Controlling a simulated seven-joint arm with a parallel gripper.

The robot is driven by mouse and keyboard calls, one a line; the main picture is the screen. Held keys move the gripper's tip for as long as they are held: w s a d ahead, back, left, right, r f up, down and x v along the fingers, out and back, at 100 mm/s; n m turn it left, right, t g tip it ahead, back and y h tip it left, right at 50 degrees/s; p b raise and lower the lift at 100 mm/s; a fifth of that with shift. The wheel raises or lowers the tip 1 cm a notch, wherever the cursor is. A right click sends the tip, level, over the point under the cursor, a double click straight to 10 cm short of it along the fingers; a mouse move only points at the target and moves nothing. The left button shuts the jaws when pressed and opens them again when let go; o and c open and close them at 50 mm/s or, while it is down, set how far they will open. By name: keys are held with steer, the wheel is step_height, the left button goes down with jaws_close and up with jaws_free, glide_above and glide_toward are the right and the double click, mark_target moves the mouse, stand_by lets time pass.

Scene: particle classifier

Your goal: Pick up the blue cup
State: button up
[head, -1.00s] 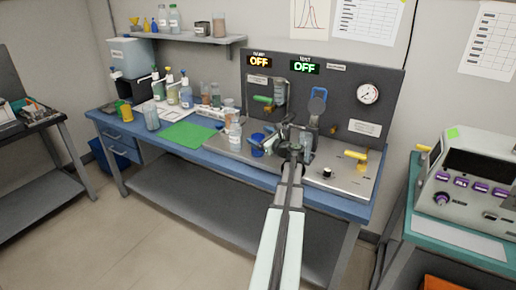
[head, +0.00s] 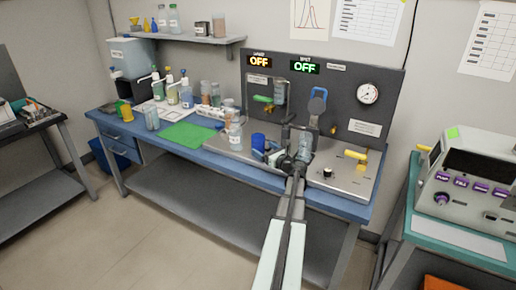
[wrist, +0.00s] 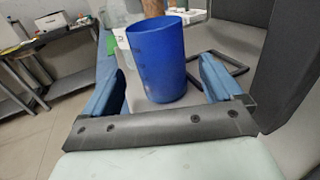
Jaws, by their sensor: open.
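The blue cup (head: 258,141) stands upright on the metal plate of the bench, in front of the dark panel. It also shows large in the wrist view (wrist: 157,62), in line with the gap between my fingers. My gripper (head: 267,153) is open and empty, just to the right of and in front of the cup in the head view. In the wrist view, the blue fingers (wrist: 163,78) are spread to either side of the cup's lower part. I cannot tell whether the cup is within the fingers or just beyond them.
A clear bottle (head: 235,136) stands just left of the cup. A clear container (head: 304,146) is right of my gripper, near the blue-topped fixture (head: 317,103). A green mat (head: 188,136) lies free on the bench at left. A yellow-handled valve (head: 355,155) is at right.

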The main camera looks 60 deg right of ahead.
mark_target(256, 143)
steer(key=shift+x, duration=3.45)
steer(key=shift+c, duration=0.2)
steer(key=c, duration=1.1)
steer(key=shift+c, duration=0.3)
steer(key=shift+r, duration=0.2)
